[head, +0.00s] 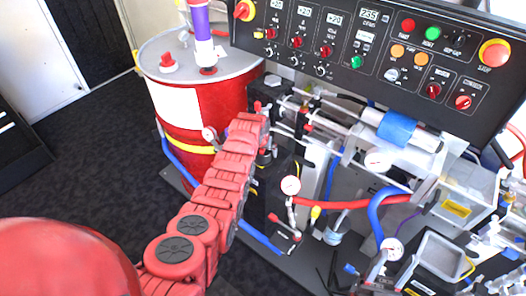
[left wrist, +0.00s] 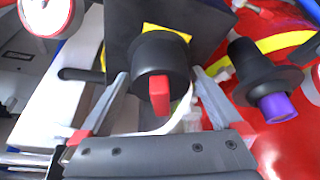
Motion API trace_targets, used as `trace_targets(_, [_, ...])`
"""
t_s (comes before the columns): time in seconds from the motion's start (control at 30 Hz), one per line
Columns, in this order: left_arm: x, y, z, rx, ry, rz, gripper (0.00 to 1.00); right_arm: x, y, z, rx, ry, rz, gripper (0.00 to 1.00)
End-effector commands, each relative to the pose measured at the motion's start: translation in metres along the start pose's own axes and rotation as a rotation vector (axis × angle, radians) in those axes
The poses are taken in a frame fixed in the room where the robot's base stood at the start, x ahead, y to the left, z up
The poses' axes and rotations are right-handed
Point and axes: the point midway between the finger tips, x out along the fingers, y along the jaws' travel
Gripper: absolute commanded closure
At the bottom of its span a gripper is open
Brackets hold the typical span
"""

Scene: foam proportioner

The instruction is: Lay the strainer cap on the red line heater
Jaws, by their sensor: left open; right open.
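My left gripper (left wrist: 160,74) is open in the left wrist view. Its two grey fingers stand on either side of a round black cap (left wrist: 160,56) with a red tab, which may be the strainer cap. I cannot tell whether the fingers touch it. The cap is in front of a black block (left wrist: 203,22) with yellow behind. In the head view my red left arm reaches up to the machine beside the red drum and hides that spot. I cannot tell for sure which part is the red line heater. My right gripper is not in view.
A black fitting with a purple end (left wrist: 268,85) is close to the right finger. A red drum (head: 222,112) stands left of the machine. The control panel (head: 400,55) overhangs the back. Gauges (head: 291,185) and red and blue hoses crowd the right. Dark floor at left is clear.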

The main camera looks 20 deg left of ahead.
Motion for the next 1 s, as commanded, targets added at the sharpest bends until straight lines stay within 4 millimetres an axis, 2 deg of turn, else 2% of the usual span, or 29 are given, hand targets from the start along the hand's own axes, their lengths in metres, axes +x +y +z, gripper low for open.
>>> trace_targets(0.17, [-0.01, 0.0, -0.001, 0.0, 0.003, 0.0, 0.0, -0.001, 0.0, 0.0, 0.0, 0.0, 0.0, 0.5])
trace_targets(0.37, [-0.032, 0.0, 0.0, 0.0, 0.007, -0.001, 0.0, -0.003, 0.0, 0.001, 0.0, 0.0, 0.0, 0.5])
trace_targets(0.8, [-0.099, 0.0, -0.001, 0.0, 0.006, 0.0, 0.0, -0.013, -0.001, 0.002, 0.0, 0.0, 0.0, 0.5])
trace_targets(1.0, [-0.117, 0.0, -0.001, 0.0, 0.004, 0.0, 0.0, -0.015, -0.001, 0.003, 0.0, 0.0, 0.0, 0.5])
